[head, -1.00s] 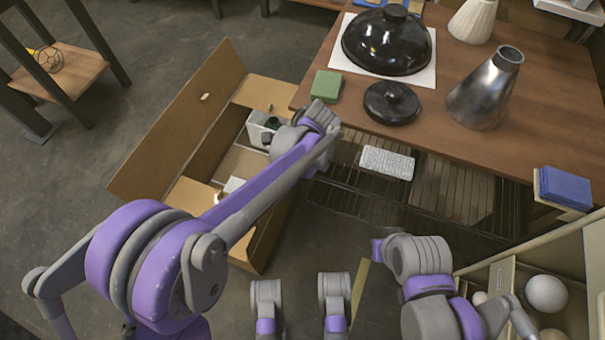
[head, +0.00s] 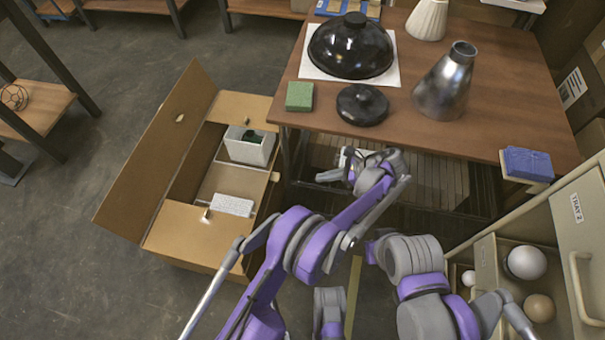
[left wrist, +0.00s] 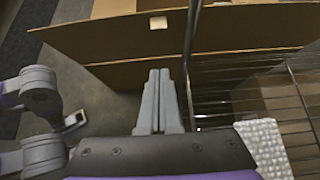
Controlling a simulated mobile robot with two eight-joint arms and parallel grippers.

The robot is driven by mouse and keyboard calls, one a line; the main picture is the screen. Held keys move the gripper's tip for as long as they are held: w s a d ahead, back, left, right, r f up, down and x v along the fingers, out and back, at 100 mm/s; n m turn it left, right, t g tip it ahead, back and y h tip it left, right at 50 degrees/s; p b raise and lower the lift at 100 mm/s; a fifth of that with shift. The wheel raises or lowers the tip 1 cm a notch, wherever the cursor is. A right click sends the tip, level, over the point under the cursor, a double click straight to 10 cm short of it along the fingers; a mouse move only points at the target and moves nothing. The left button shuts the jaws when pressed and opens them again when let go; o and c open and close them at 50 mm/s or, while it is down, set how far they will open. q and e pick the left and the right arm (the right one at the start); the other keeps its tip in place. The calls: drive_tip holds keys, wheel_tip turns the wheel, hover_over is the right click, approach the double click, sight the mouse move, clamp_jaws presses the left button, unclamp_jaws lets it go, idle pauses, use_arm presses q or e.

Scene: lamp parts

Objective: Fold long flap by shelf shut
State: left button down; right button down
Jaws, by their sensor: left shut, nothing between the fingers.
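An open cardboard box (head: 185,232) stands on the floor, left of the table. One long flap (head: 150,150) sticks up and outward on the side away from the shelf. The long flap on the shelf side is hard to make out in the head view. In the left wrist view a long cardboard panel (left wrist: 110,40) with a pale patch runs across ahead of the fingers; I cannot tell whether it is that flap or the box side. My left gripper (head: 347,160) is shut and empty by the shelf (head: 440,185), right of the box; its fingers (left wrist: 157,85) point towards the panel. My right gripper is not identifiable.
The box holds a white tray (head: 248,150) and a pale block (head: 232,205). The table (head: 410,125) above the shelf bears a black dome (head: 350,50), a black disc, a metal cone and a green block. An open drawer (head: 487,262) is at right.

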use_arm(q)
drive_tip(key=w+a+f+b, duration=0.2)
drive_tip(key=a+f, duration=0.3)
drive_tip(key=a, duration=0.6)
drive_tip(key=shift+w+a+f, duration=0.15)
drive_tip(key=shift+w, duration=0.55)
drive_tip(key=shift+a, duration=0.15)
